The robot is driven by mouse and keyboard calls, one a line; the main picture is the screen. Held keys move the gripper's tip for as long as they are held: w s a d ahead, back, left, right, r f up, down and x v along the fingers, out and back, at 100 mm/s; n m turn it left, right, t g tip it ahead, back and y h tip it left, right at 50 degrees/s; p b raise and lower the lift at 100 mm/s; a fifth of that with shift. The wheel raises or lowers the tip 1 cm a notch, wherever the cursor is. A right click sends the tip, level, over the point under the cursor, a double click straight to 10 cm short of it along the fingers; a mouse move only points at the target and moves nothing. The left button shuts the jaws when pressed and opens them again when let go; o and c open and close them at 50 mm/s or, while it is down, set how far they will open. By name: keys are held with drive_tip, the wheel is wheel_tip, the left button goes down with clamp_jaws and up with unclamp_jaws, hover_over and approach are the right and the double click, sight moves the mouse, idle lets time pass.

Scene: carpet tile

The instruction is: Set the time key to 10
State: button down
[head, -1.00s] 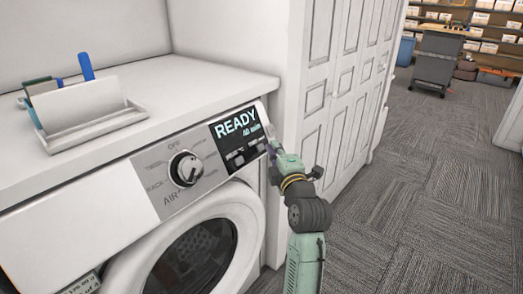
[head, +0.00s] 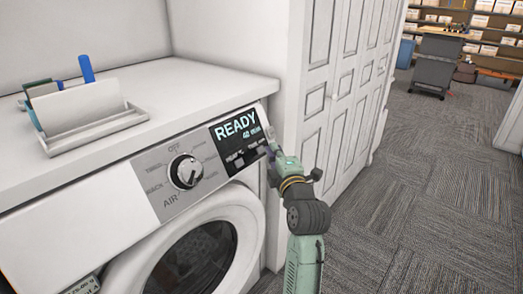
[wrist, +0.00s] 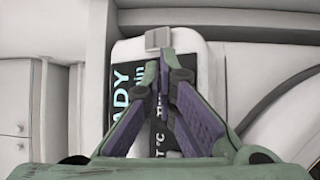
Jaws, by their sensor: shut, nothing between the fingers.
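The washer's dark display (head: 238,132) reads READY, with a small minutes line below it that looks like 40 or 42. Small labels run under it; the wrist view shows part of a "TI" label (wrist: 160,103). A small grey key (wrist: 157,38) stands out on the white panel past the display's right end. Which key belongs to the time label is unclear. My gripper (head: 271,140) is shut and empty at the display's right end. In the wrist view its fingertips (wrist: 164,60) are just below the grey key; contact cannot be told.
A round programme knob (head: 186,171) is left of the display, above the round door (head: 205,255). A white tray with a blue item (head: 92,118) stands on the countertop. White panelled cupboard doors (head: 345,90) stand close right of my gripper. Carpet farther right is open.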

idle(0.5)
drive_tip(key=shift+w+a+f+b, duration=0.2)
drive_tip(key=shift+w+a+b, duration=0.1)
drive_tip(key=shift+b, duration=0.15)
drive_tip(key=shift+w+a+f, duration=0.15)
drive_tip(key=shift+a+f, duration=0.05)
drive_tip(key=shift+a, duration=0.1)
idle(0.8)
drive_tip(key=shift+d+b, duration=0.1)
drive_tip(key=shift+b, duration=0.2)
drive_tip(key=shift+s+d+r, duration=0.4)
drive_tip(key=shift+s+d, duration=0.05)
drive_tip(key=shift+d, duration=0.05)
drive_tip(key=shift+s+d+r, duration=0.55)
drive_tip(key=shift+s+d, duration=0.1)
drive_tip(key=shift+d, duration=0.25)
drive_tip(key=shift+s+d+r, duration=0.55)
drive_tip(key=shift+s+d, duration=0.1)
drive_tip(key=shift+d, duration=0.25)
idle(1.0)
